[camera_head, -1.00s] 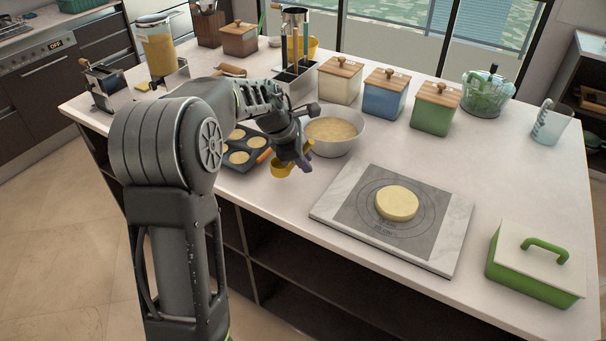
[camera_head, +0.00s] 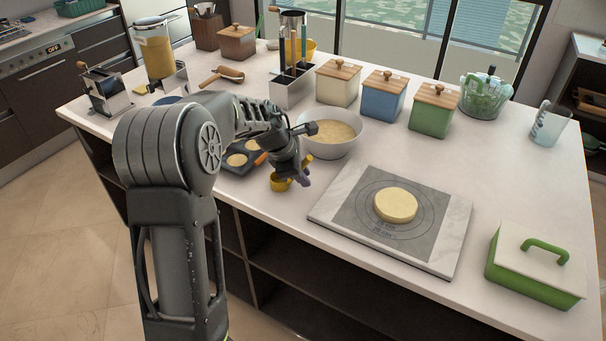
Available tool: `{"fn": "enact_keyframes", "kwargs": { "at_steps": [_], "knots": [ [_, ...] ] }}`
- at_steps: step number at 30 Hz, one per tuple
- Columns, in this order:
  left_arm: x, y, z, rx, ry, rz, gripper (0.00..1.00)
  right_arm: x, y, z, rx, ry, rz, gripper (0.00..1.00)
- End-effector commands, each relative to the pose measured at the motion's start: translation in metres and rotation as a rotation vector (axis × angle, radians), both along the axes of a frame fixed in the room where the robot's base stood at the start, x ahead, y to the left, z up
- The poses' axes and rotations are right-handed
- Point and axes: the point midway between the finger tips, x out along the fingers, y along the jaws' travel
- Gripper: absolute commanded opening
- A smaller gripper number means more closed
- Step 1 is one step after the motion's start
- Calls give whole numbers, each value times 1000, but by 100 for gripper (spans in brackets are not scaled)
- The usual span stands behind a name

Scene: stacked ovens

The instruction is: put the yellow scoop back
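The yellow scoop (camera_head: 281,183) hangs below my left gripper (camera_head: 302,172), near the front edge of the island. Its short yellow handle part shows between the fingers, so the gripper appears shut on it. The scoop is just in front of the white bowl of batter (camera_head: 332,132) and to the right of the dark muffin tray (camera_head: 243,158). My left arm hides part of the tray. The metal utensil holder (camera_head: 292,88) stands behind the bowl with several tools upright in it. My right gripper is not in view.
Wooden-lidded cream (camera_head: 338,84), blue (camera_head: 384,97) and green (camera_head: 433,110) canisters stand behind the bowl. A marble board (camera_head: 340,205) with a dough disc (camera_head: 396,205) lies to the right. A green lidded box (camera_head: 536,268) is at the front right. A rolling pin (camera_head: 222,76) lies at the back left.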

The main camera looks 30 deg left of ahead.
Motion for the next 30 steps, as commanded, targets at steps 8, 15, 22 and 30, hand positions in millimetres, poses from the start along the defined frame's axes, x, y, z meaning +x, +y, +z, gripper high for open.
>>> {"fn": "enact_keyframes", "kwargs": {
  "at_steps": [8,15,22,30],
  "knots": [
    [0,0,0,0,0,0,40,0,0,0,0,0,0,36],
    [0,0,0,0,1,0,40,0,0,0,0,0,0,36],
    [-5,1,16,1,-1,-1,40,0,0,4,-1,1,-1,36],
    [-27,6,64,-1,-3,-3,40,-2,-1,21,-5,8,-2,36]
  ]
}}
